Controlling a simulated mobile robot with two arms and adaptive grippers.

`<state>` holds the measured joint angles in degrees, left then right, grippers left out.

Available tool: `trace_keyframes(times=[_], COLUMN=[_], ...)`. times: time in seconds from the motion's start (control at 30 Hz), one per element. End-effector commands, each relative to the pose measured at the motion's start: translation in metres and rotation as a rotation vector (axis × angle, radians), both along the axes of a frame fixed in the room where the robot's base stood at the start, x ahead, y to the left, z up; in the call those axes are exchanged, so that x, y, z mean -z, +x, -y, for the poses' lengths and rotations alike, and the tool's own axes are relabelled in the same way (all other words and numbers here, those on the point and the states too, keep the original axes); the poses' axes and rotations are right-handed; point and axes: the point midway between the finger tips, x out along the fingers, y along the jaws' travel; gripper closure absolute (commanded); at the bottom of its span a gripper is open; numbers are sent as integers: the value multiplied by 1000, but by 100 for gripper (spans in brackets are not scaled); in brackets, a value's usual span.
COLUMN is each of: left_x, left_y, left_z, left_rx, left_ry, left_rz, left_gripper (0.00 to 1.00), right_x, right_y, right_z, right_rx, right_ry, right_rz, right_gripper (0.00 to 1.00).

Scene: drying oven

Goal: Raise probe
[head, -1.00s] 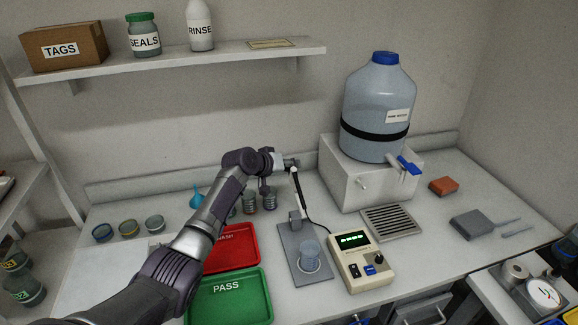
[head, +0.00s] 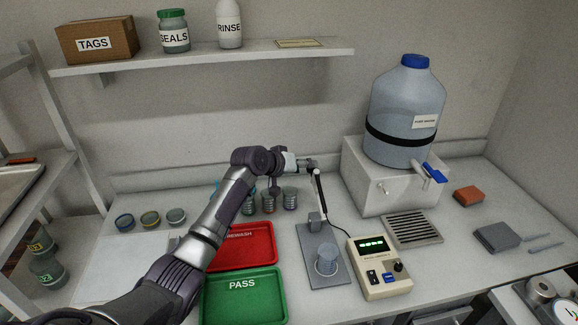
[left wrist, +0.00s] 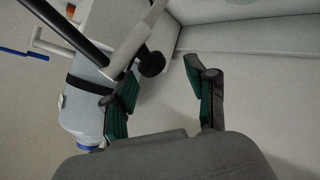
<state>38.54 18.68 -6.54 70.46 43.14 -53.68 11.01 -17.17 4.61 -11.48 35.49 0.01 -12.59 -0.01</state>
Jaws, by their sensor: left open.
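The probe arm (head: 320,197) is a black rod with a pale upper end, standing steeply up from a grey hinge post on the stand plate (head: 322,281). A clear cup (head: 326,259) stands on the plate, with the rod away from it. My left gripper (head: 312,165) is at the upper end of the probe arm. In the left wrist view my left gripper (left wrist: 160,75) has its teal-padded fingers apart. The black rod (left wrist: 75,32) and a pale piece with a black knob (left wrist: 150,63) show beside the left finger; contact is unclear. My right gripper is not in view.
The meter (head: 379,267) with a lit green display stands right of the stand. A large blue-capped water jug (head: 402,105) sits on a white block behind. Red (head: 243,258) and green (head: 243,306) trays lie left. Several small jars stand near the wall.

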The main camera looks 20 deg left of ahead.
Motion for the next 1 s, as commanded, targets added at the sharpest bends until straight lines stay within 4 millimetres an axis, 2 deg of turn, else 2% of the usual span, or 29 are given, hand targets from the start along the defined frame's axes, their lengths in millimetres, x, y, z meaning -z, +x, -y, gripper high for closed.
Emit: trace_keyframes(times=[0.2,0.4,1.0], left_x=[-21,-34,-37], left_y=[-35,-55,-59], left_z=[-14,-22,-23], left_rx=[0,1,0], left_ry=[4,2,1], left_rz=[0,-3,-3], left_gripper=[43,43,43], right_x=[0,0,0], right_y=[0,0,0], right_z=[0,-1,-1], right_rx=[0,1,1], right_ry=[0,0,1], right_rz=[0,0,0], right_gripper=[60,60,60])
